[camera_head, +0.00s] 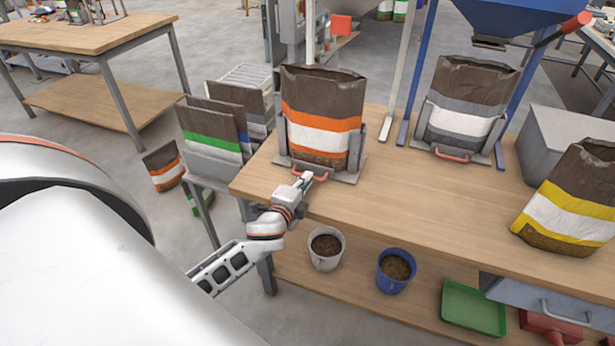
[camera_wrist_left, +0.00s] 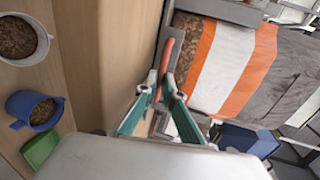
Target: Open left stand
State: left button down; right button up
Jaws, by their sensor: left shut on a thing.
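The left stand (camera_head: 349,176) is a grey metal holder on the table's left end, with a red handle (camera_head: 309,172) at its front. A brown bag with orange and white bands (camera_head: 321,122) stands upright in it, its top open. My left gripper (camera_head: 304,182) is at the handle and shut on it. In the left wrist view the two green-edged fingers (camera_wrist_left: 162,97) close around the red bar (camera_wrist_left: 167,62), beside the banded bag (camera_wrist_left: 232,65). My right gripper is not in view.
A second stand (camera_head: 483,157) holds a grey-banded bag (camera_head: 465,100) on the table (camera_head: 420,215). A yellow-banded bag (camera_head: 570,203) and a grey box (camera_head: 553,135) are at the right. A white bucket (camera_head: 326,262) and blue bucket (camera_head: 385,284) sit on the shelf below.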

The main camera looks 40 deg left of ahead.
pick_arm(q)
jog(key=shift+s, duration=0.1)
jog(key=c, duration=2.4)
grip_release()
jog(key=shift+c, duration=0.2)
jog(key=v, duration=1.2)
jog(key=s+d+f+n+g+h, duration=0.2)
jog(key=s+d+f+n, duration=0.3)
jog(key=d+f, duration=0.3)
jog(key=s+d+f+n+g+h, duration=0.2)
jog(key=s+d+f+n+h, duration=0.2)
jog(key=s+d+f, duration=0.4)
jog(key=shift+d+f+n, duration=0.6)
jog(key=shift+n, duration=0.3)
